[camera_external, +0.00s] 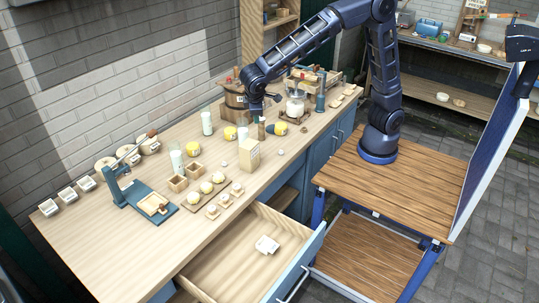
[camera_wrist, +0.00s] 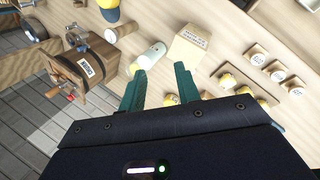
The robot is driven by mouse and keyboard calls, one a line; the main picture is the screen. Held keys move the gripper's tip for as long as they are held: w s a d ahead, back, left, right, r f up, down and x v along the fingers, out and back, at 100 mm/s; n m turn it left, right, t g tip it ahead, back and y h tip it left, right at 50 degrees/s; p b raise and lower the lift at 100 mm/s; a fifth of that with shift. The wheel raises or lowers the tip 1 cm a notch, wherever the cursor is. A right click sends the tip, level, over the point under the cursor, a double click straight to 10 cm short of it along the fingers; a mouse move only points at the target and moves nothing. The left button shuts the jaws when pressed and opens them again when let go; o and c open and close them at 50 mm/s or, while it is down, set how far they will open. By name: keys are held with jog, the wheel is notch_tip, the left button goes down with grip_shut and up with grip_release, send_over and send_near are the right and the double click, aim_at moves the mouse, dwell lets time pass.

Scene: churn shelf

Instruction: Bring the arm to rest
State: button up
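My arm reaches from its base over the wooden worktop (camera_external: 110,235) in the external view. My gripper (camera_external: 258,112) hangs above the worktop near the wooden churn (camera_external: 234,99). In the wrist view my gripper (camera_wrist: 160,85) has its two teal fingers spread apart, with nothing held between them. A white cylinder (camera_wrist: 152,54) lies in the picture just beyond the fingertips, beside a beige labelled box (camera_wrist: 188,46). The same box (camera_external: 249,154) stands on the worktop in the external view. The exact gap between fingertips and worktop cannot be told.
An open drawer (camera_external: 215,277) juts from the counter, holding a white labelled block (camera_external: 267,244). Glasses of milk (camera_external: 176,160), yellow round pieces (camera_external: 193,149), small wooden boxes and a blue press (camera_external: 125,185) crowd the worktop. The slatted table (camera_external: 400,190) under my arm base has bare room.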

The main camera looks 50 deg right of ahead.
jog(key=d+r+m+g+y, duration=0.15)
jog(key=d+r, duration=0.25)
jog(key=d, duration=1)
jog(key=d+r+m+t+y, duration=0.15)
jog(key=d+r, duration=0.25)
jog(key=d, duration=0.9)
jog(key=s+d+m+t, duration=0.1)
jog(key=s+d+m, duration=0.1)
jog(key=s+d, duration=0.5)
jog(key=s+d+m+y, duration=0.1)
jog(key=s+d+m, duration=0.2)
jog(key=s+d, duration=0.4)
jog(key=d, duration=0.5)
jog(key=shift+s+d+f+t, duration=0.15)
jog(key=shift+s+f+t, duration=0.1)
jog(key=shift+s+t, duration=0.15)
